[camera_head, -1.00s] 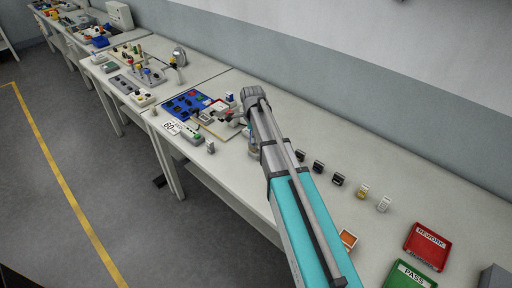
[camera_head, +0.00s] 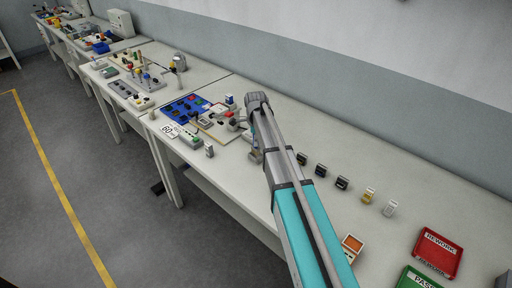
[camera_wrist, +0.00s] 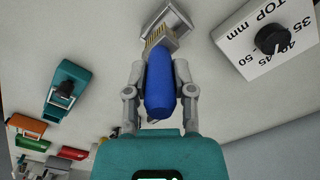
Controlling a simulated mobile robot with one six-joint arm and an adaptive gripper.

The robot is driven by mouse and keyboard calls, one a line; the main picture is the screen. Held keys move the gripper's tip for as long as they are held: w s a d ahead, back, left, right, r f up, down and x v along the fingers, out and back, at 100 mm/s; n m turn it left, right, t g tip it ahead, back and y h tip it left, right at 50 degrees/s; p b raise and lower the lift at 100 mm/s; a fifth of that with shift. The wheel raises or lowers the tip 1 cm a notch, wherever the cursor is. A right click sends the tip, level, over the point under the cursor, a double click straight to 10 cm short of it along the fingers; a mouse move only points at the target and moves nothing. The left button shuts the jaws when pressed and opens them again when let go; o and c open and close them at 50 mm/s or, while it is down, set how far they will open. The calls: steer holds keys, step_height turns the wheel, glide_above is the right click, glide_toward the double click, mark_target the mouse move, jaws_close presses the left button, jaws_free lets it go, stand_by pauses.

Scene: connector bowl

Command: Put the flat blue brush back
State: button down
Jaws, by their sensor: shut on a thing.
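The flat blue brush (camera_wrist: 160,88) is in my gripper (camera_wrist: 159,72) in the wrist view. Its rounded blue handle sits between the two grey fingers, which are shut on it. Beyond the handle, tan bristles (camera_wrist: 156,36) show beside an angular silver metal piece (camera_wrist: 178,20). I cannot tell whether that metal belongs to the brush or to something it rests in or against. In the head view my arm covers most of the gripper and the brush, near the middle of the white bench (camera_head: 330,135).
A white box with a black dial (camera_wrist: 265,38) stands at right in the wrist view. A teal device (camera_wrist: 68,88) is at left. In the head view, a blue tray (camera_head: 186,106) lies left of my arm. Several small connectors (camera_head: 342,183) and a red REWORK tray (camera_head: 438,252) lie right.

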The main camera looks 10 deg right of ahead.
steer(key=shift+w+d+f+b, duration=0.2)
steer(key=shift+w+f+b, duration=0.25)
steer(key=shift+f+b, duration=0.35)
steer(key=shift+s+f+b, duration=0.1)
steer(key=shift+f+b, duration=1.15)
steer(key=shift+f, duration=0.15)
steer(key=shift+c, duration=2.3)
jaws_free()
steer(key=shift+r, duration=0.25)
step_height(320, 180, up, 12)
steer(key=p, duration=1.2)
